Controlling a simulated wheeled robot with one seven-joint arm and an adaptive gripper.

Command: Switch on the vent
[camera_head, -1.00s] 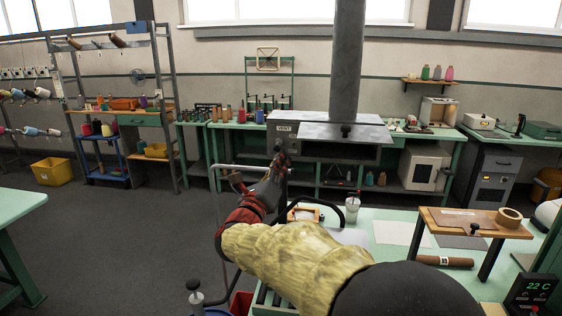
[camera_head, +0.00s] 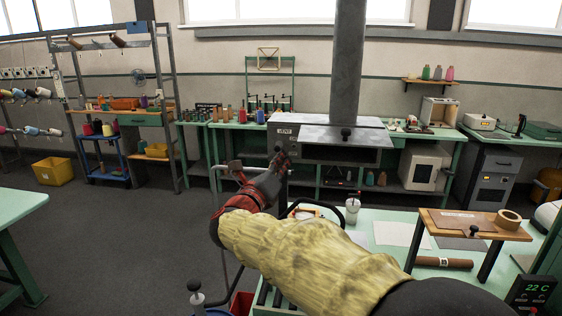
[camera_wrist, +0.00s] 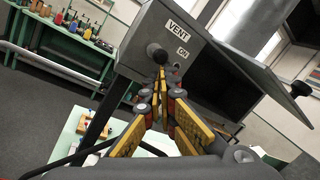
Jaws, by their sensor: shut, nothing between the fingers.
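The vent is a grey metal hood (camera_head: 310,150) with a thick round duct (camera_head: 347,60) rising from it. Its left face carries a VENT label (camera_head: 284,131). In the wrist view that face (camera_wrist: 188,45) shows VENT and a small ON label (camera_wrist: 183,53). A black round knob (camera_wrist: 157,52) sits below and left of the lettering. My gripper (camera_head: 279,154) is in front of this face in the head view. Its fingers (camera_wrist: 160,78) are shut and empty, with the tips just below the knob. I cannot tell whether they touch it.
A flap with a black knob (camera_wrist: 301,89) juts out at the hood's right. Open floor lies to the left.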

